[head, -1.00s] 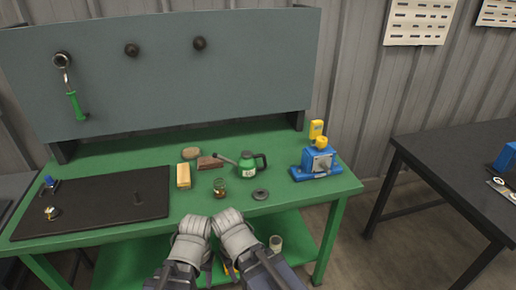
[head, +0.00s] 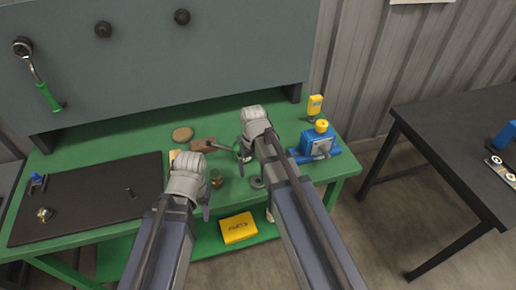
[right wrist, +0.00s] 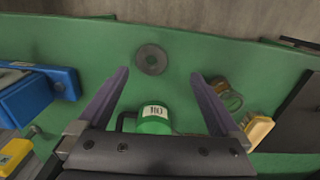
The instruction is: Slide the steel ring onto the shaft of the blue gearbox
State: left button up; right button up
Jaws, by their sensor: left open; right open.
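The steel ring (head: 256,183) lies flat on the green bench, partly hidden by my right arm in the head view. In the right wrist view the whole ring (right wrist: 151,59) shows as a dark flat disc with a central hole. My right gripper (right wrist: 158,76) is open and empty above the bench, its fingers on either side of the ring's direction, apart from it. The blue gearbox (head: 308,152) stands at the bench's right end with a grey face; its shaft is hard to make out. My left gripper (head: 190,185) is open and empty, left of the ring.
A green oil can (right wrist: 155,122) and a glass jar (right wrist: 228,97) stand close to the ring. A wooden block (head: 203,144), a round tan piece (head: 182,134) and a yellow device (head: 315,104) are farther back. A dark mat (head: 85,205) covers the left.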

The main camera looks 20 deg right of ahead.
aim_at(258, 179)
pick_arm(q)
notch_tip(258, 179, down, 9)
jog(key=b, duration=0.9)
jog(key=shift+b, duration=0.4)
pick_arm(e)
jog(key=f, duration=0.3)
jog(key=w+d+f, duration=0.1)
jog(key=f, duration=0.5)
jog(key=shift+w+d, duration=0.25)
jog(key=shift+d, duration=0.05)
jog(key=c, duration=1.2)
pick_arm(q)
jog(key=shift+s, duration=0.1)
pick_arm(e)
jog(key=shift+s, duration=0.2)
